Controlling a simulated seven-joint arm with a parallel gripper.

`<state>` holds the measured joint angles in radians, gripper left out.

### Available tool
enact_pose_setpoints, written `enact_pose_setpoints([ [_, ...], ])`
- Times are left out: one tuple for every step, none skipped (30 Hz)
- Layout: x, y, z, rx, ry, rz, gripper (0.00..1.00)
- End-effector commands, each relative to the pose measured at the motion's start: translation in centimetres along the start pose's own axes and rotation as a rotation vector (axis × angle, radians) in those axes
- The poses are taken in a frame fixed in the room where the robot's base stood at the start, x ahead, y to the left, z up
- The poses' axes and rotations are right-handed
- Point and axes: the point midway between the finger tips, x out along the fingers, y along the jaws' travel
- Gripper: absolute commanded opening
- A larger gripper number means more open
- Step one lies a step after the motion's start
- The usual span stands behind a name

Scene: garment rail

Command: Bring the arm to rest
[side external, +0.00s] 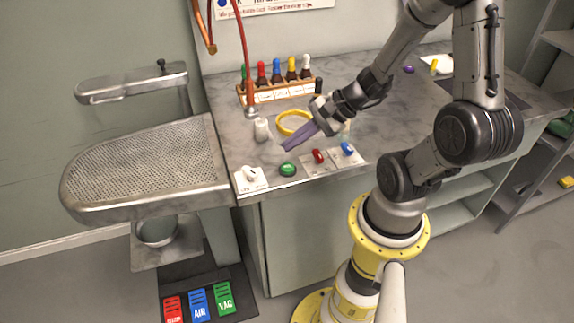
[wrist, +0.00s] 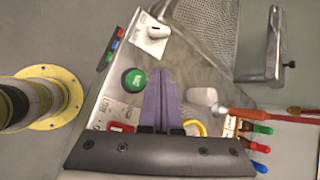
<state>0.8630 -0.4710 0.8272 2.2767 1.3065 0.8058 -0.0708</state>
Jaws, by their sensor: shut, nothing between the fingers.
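My gripper (side external: 287,147) is shut and empty, its long purple fingers side by side. In the side view it hangs over the front part of the grey worktop (side external: 230,150), pointing left and down, above the area between a yellow ring (side external: 294,122) and a green button (side external: 288,170). In the wrist view the closed fingers (wrist: 159,75) point up the picture, with the green button (wrist: 133,80) just left of them. I cannot tell the exact height of the fingertips above the worktop.
A rack of dropper bottles (side external: 278,92) stands at the back. A white bottle (side external: 262,129) is near the fingers. Red (side external: 318,156) and blue (side external: 347,149) knobs and a white switch (side external: 250,175) line the front edge. A perforated pressing board (side external: 140,165) is at left; a red hose (side external: 243,50) hangs behind.

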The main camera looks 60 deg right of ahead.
Motion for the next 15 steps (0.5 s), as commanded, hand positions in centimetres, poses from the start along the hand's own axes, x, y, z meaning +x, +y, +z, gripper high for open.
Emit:
enact_pose_setpoints([
  [-0.30, -0.23, 0.21, -0.001, 0.001, -0.001, 0.00],
  [-0.42, -0.29, 0.30, -0.001, 0.001, -0.001, 0.00],
  [-0.56, -0.40, 0.40, -0.002, 0.001, -0.001, 0.00],
  [-0.64, -0.45, 0.46, -0.001, 0.001, -0.001, 0.00],
  [-0.68, -0.48, 0.50, 0.000, 0.001, 0.000, 0.00],
  [-0.72, -0.50, 0.53, 0.001, 0.000, 0.000, 0.00],
  [-0.73, -0.50, 0.54, 0.001, 0.000, 0.000, 0.00],
  [-0.73, -0.50, 0.54, 0.001, 0.000, 0.000, 0.00],
  [-0.73, -0.50, 0.54, 0.001, 0.000, 0.000, 0.00],
  [-0.73, -0.50, 0.54, 0.001, 0.000, 0.000, 0.00],
  [-0.72, -0.50, 0.54, 0.001, 0.000, 0.000, 0.00],
  [-0.72, -0.49, 0.54, 0.001, 0.000, 0.000, 0.00],
  [-0.72, -0.49, 0.54, 0.001, 0.000, 0.000, 0.00],
  [-0.69, -0.48, 0.59, -0.001, -0.001, 0.001, 0.00],
  [-0.61, -0.44, 0.75, -0.006, -0.005, 0.005, 0.00],
])
